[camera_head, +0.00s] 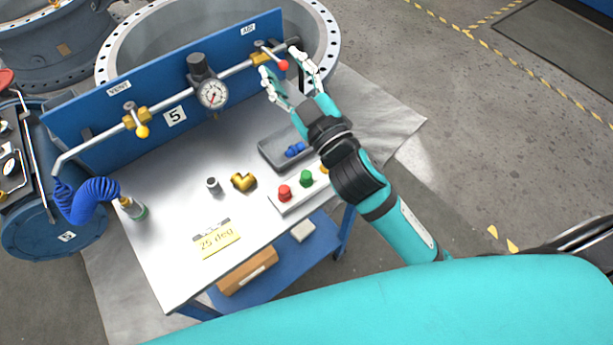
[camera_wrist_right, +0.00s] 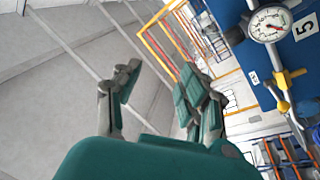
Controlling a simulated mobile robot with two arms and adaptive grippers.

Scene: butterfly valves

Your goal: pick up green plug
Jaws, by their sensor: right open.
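The green plug (camera_head: 306,178) sits on a light rack (camera_head: 290,202) near the right front of the table. A red plug (camera_head: 285,192) stands to its left. A yellow-orange plug (camera_head: 325,168) to its right is partly hidden by my right arm. My right gripper (camera_head: 292,80) is open and empty, raised near the red-handled valve at the right end of the blue panel, away from the green plug. In the right wrist view its fingers (camera_wrist_right: 160,95) are apart with nothing between them. The green plug does not show there. My left gripper is in neither view.
A grey tray (camera_head: 270,152) with blue parts lies behind the rack. A brass elbow (camera_head: 243,181), a small grey cylinder (camera_head: 213,185) and a yellow "25 deg" note (camera_head: 217,240) lie on the table. The blue panel (camera_head: 165,98) with gauge (camera_head: 212,94) and valves stands along the back.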

